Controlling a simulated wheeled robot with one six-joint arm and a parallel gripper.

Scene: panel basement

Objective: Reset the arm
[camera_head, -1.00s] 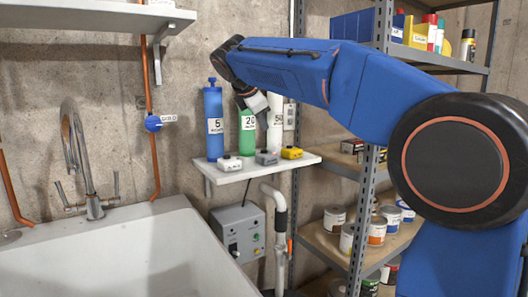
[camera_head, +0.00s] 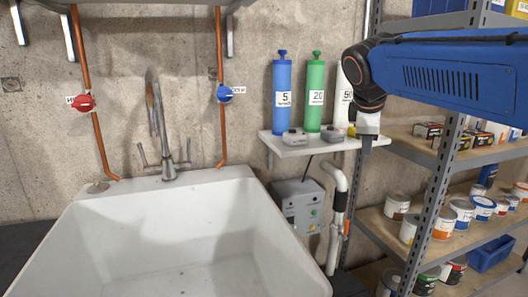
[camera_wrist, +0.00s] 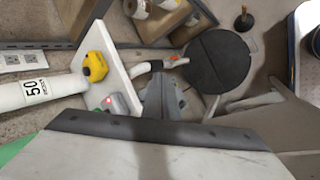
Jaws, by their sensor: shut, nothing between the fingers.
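My blue arm reaches in from the right in the head view. My gripper (camera_head: 366,144) points down in front of the right end of the small white wall shelf (camera_head: 290,149). It is shut and empty. In the wrist view my gripper (camera_wrist: 165,82) shows dark and closed, beside the shelf (camera_wrist: 122,70). On the shelf stand a blue cylinder (camera_head: 282,95) marked 5, a green cylinder (camera_head: 315,92) marked 20 and a white cylinder (camera_head: 342,100) marked 50, partly hidden by my arm. A yellow box with a button (camera_wrist: 95,66) sits near the white cylinder.
A white sink (camera_head: 180,225) with a tap (camera_head: 160,130) fills the left. A grey control box (camera_head: 299,205) hangs under the shelf. A metal rack (camera_head: 440,190) with several cans stands at the right. Copper pipes carry a red valve (camera_head: 83,103) and a blue valve (camera_head: 225,94).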

